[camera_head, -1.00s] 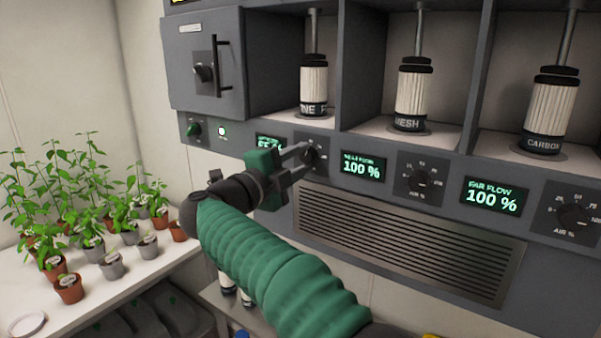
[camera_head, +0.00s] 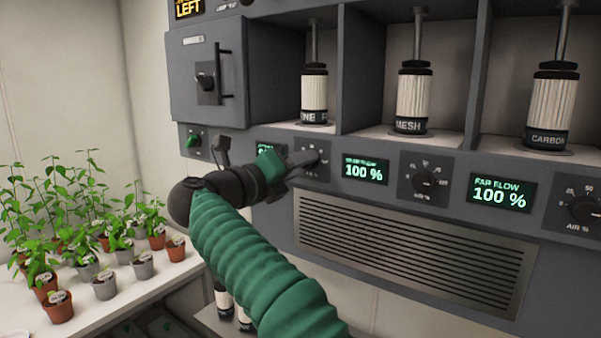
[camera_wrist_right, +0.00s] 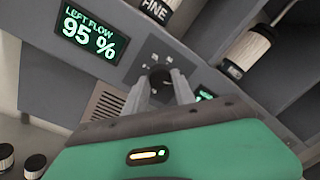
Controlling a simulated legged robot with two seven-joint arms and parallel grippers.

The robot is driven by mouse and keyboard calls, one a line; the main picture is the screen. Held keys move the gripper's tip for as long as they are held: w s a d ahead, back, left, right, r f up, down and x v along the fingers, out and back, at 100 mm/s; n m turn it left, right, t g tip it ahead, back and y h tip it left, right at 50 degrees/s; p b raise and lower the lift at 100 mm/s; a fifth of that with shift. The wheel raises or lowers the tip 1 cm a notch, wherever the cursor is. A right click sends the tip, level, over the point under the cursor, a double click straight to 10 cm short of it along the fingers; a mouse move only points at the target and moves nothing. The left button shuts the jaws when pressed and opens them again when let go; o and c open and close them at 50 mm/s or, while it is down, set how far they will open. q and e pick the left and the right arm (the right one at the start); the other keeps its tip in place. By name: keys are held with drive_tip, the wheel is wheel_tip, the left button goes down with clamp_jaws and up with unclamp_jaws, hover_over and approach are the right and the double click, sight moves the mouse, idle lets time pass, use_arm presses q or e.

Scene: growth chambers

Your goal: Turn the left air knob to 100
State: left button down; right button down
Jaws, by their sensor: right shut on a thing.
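The left air knob (camera_wrist_right: 160,78) is a small dark round dial on the grey panel, between the two fingers of my right gripper (camera_wrist_right: 158,88) in the right wrist view. The fingers are shut on it. The left flow display (camera_wrist_right: 89,34) beside it reads 95 %. In the head view, my right gripper (camera_head: 310,161) reaches the left dial, covering most of the knob. The left display (camera_head: 268,149) is mostly hidden there behind the gripper. My left gripper is not in view.
The middle display (camera_head: 365,170) and far flow display (camera_head: 499,194) both read 100 %. The middle knob (camera_head: 424,181) and far knob (camera_head: 583,209) are to the right. A vent grille (camera_head: 400,250) lies below. Potted plants stand on a white bench (camera_head: 120,300) at left.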

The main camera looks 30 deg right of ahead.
drive_tip(key=shift+w+f+m+b, duration=0.1)
drive_tip(key=shift+f+m+b, duration=0.1)
drive_tip(key=shift+m, duration=0.4)
drive_tip(key=shift+f+m+b, duration=0.15)
drive_tip(key=shift+m+b, duration=0.05)
drive_tip(key=shift+m, duration=0.4)
drive_tip(key=shift+r, duration=0.1)
drive_tip(key=c, duration=1)
unclamp_jaws()
drive_tip(key=shift+w+a, duration=0.1)
drive_tip(key=shift+c, duration=0.2)
drive_tip(key=shift+r, duration=0.1)
drive_tip(key=v, duration=1.7)
drive_tip(key=shift+r, duration=0.15)
drive_tip(key=shift+w, duration=0.1)
